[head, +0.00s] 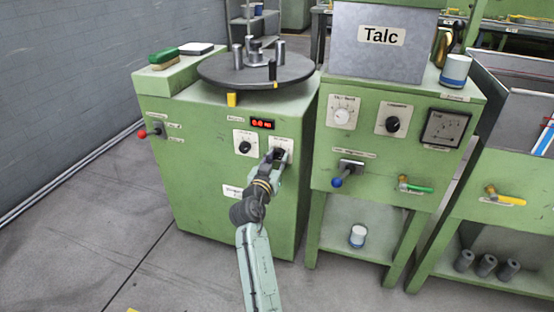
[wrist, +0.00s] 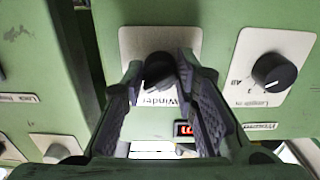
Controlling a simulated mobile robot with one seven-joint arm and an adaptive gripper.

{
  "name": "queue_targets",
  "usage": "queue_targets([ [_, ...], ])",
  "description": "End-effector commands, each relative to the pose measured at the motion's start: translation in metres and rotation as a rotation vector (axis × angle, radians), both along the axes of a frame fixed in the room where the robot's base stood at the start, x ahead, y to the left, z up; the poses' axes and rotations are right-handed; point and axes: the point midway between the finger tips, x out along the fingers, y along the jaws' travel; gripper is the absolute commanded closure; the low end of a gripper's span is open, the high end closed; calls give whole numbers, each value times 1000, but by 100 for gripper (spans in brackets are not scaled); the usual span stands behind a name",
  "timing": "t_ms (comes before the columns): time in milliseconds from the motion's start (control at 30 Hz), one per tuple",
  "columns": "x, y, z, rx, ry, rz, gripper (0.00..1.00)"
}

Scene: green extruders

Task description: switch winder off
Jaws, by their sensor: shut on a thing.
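The winder switch is a black rotary knob (wrist: 157,70) on a pale plate labelled "Winder" (wrist: 132,42), which appears upside down in the wrist view. In the head view its plate (head: 281,141) is on the front of the green winder cabinet (head: 215,205), right of centre. My gripper (head: 277,156) is at this plate, with its arm reaching up from below. In the wrist view my gripper's two grey padded fingers (wrist: 159,74) stand either side of the knob and are shut on it. The fingers partly hide the knob and label; I cannot read its setting.
A second black knob (head: 244,147) sits close left, below a lit red display (head: 262,124). A round dark turntable (head: 256,70) tops the cabinet. A red-tipped lever (head: 151,132) is at left. A green cabinet with dials (head: 375,145) and a blue-tipped lever (head: 342,179) stands right.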

Motion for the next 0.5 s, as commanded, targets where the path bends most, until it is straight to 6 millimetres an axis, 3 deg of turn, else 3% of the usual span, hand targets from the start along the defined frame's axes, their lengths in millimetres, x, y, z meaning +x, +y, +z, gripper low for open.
queue_targets([
  [267, 0, 1, 1, -89, 28, 2, 100],
  [500, 0, 0, 2, -269, 88, 1, 100],
])
